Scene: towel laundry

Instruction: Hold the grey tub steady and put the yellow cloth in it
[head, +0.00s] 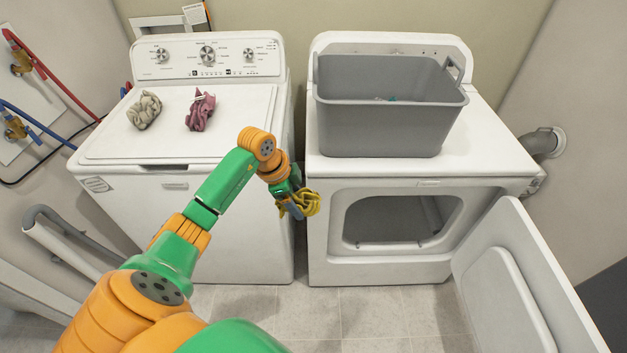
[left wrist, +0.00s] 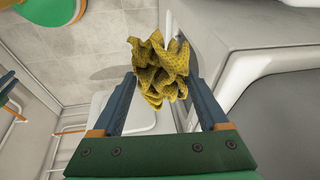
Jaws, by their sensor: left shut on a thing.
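The yellow cloth (head: 306,203) is a crumpled bundle. My left gripper (head: 290,207) is shut on it and holds it in the air in front of the gap between the two machines. In the left wrist view the cloth (left wrist: 160,68) bunches between the two fingers of the left gripper (left wrist: 160,95). The grey tub (head: 385,125) stands upright on top of the right machine, above and to the right of the gripper, and nothing touches it. Something small and teal shows inside; most of its inside is hidden. My right gripper is not in view.
The dryer (head: 480,140) under the tub has its door (head: 525,265) hanging open at the right. A beige cloth (head: 145,110) and a pink cloth (head: 200,110) lie on the washer (head: 110,145) at the left. The floor (head: 360,310) in front is clear.

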